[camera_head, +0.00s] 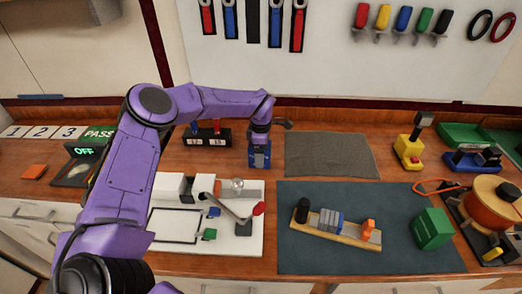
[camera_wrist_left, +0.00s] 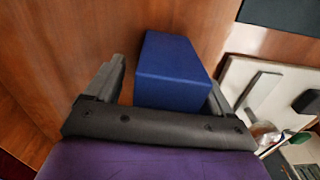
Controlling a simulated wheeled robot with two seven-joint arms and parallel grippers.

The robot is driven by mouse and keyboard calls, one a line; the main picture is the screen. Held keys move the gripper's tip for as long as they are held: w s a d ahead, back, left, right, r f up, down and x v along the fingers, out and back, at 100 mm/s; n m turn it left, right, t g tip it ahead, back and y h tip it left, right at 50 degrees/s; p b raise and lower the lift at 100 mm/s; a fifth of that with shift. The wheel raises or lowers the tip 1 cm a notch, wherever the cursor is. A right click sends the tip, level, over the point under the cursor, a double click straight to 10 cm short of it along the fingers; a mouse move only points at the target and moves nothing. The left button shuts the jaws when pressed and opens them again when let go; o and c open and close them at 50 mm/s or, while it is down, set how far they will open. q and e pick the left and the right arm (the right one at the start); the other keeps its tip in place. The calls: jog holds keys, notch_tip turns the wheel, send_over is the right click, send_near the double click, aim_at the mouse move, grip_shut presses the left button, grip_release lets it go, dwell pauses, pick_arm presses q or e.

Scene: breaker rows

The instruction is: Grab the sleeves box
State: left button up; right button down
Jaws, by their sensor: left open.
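A blue box (camera_head: 259,157) stands on the wooden bench behind the white board, left of the grey mat. No lettering on it is readable, so I cannot tell from a label that it is the sleeves box. My left gripper (camera_head: 262,136) is directly above it, pointing down. In the left wrist view, the blue box (camera_wrist_left: 172,72) sits between the spread fingers of my left gripper (camera_wrist_left: 165,78), nearer the right finger. A gap shows on its left side; contact on the right cannot be told. My right gripper is not in view.
The white board (camera_head: 190,247) with small parts lies in front of the box. A green box (camera_head: 432,228) and a wooden rail (camera_head: 335,229) are on the dark mat (camera_head: 300,265).

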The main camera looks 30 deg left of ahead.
pick_arm(q)
jog(key=shift+f, duration=0.25)
jog(key=shift+s+a+r, duration=0.1)
jog(key=shift+s+r, duration=0.1)
jog(key=shift+s, duration=0.15)
jog(key=c, duration=1.3)
jog(key=shift+w, duration=0.1)
